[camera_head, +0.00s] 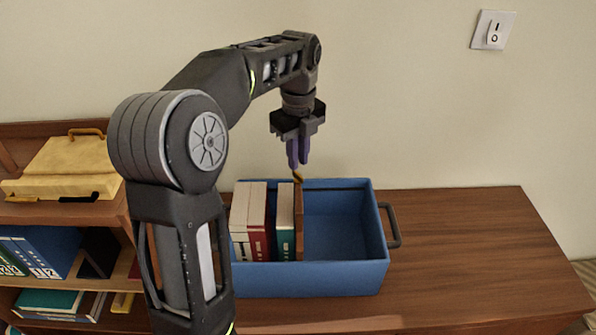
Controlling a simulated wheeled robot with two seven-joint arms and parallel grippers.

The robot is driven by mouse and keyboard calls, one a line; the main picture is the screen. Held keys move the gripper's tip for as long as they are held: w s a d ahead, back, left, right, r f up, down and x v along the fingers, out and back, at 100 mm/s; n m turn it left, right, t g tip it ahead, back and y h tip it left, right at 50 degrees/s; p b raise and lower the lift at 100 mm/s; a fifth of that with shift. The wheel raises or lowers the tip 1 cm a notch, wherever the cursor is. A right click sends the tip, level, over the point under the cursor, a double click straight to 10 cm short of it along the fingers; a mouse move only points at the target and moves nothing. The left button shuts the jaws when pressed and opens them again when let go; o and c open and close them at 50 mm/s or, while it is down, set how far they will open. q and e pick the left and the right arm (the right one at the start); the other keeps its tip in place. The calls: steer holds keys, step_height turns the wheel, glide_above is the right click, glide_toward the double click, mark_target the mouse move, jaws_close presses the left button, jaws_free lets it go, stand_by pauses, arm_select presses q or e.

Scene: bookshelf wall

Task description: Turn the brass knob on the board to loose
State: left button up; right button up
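The small brass knob (298,175) sits at the top of the upright brown board (299,222). The board stands as a divider inside the blue crate (345,277), just right of a row of books (254,222). My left gripper (298,164) points down with its purple fingers directly above the knob in the picture. The fingers show close together, and I cannot tell whether they are fully shut or whether the tips touch the knob. The knob's markings are too small to read. My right gripper is not in view.
The crate stands on a brown wooden top (470,250), with a dark handle (391,226) on its right side. The wood right of the crate is clear. A yellow case (62,165) and shelved books (45,250) are at left. A wall switch (493,30) is upper right.

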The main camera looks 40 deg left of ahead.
mark_target(298, 174)
arm_select(q)
steer(key=shift+f, duration=2)
steer(key=shift+c, duration=0.4)
jaws_close()
